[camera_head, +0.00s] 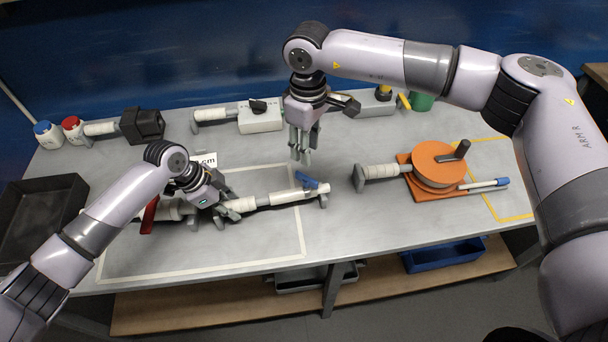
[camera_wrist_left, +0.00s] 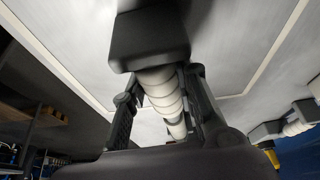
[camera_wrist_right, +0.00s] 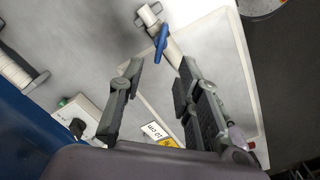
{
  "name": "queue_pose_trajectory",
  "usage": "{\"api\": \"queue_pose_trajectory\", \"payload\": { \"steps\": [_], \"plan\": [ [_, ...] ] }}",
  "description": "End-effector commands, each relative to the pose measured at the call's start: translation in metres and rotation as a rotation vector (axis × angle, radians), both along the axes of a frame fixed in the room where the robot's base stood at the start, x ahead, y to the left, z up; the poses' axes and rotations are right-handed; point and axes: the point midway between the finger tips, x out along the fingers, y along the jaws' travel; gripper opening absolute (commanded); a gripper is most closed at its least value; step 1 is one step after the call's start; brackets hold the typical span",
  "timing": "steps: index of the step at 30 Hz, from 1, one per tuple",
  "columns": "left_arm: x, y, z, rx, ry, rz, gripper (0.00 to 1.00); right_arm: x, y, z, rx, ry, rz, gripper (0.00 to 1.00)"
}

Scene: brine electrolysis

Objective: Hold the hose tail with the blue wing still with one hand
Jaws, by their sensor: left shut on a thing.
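A white-wrapped hose tail (camera_head: 268,200) lies on the bench inside the pale taped outline, with a blue wing (camera_head: 306,180) near its right end. My left gripper (camera_head: 230,210) is shut on the wrapped hose tail near its left end. In the left wrist view its fingers stand on either side of the wrapped hose (camera_wrist_left: 162,90), just below a dark block (camera_wrist_left: 150,40). My right gripper (camera_head: 302,152) is open and empty above the bench, behind the blue wing. The wing also shows beyond its fingers in the right wrist view (camera_wrist_right: 160,42).
A wrapped part (camera_head: 172,209) with a red lever (camera_head: 149,215) lies left of my left gripper. An orange reel (camera_head: 438,163) stands right. Boxed fittings (camera_head: 260,116) and red- and blue-capped jars line the back. A black tray (camera_head: 40,188) is far left.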

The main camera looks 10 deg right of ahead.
Motion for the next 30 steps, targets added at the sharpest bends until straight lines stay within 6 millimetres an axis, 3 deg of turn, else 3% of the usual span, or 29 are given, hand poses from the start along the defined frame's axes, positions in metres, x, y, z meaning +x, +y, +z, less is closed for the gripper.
{"api": "queue_pose_trajectory", "payload": {
  "steps": [6,19,23,26,30],
  "plan": [
    [0.000,0.000,0.000,0.000,0.001,0.000,0.00,0.000,0.000,0.020,0.000,0.000,0.000,0.31],
    [0.000,0.000,0.000,0.000,0.000,0.000,0.00,-0.002,0.007,0.022,0.030,0.009,-0.020,0.28],
    [0.000,0.000,0.000,-0.001,0.000,0.000,0.00,-0.008,0.037,0.025,0.164,0.045,-0.115,0.28],
    [0.000,0.000,0.000,-0.001,0.000,0.000,0.00,-0.016,0.077,0.036,0.338,0.115,-0.258,0.28],
    [0.000,0.000,0.000,-0.001,0.000,0.000,0.00,-0.022,0.137,0.069,0.613,0.285,-0.530,0.28]
  ]
}}
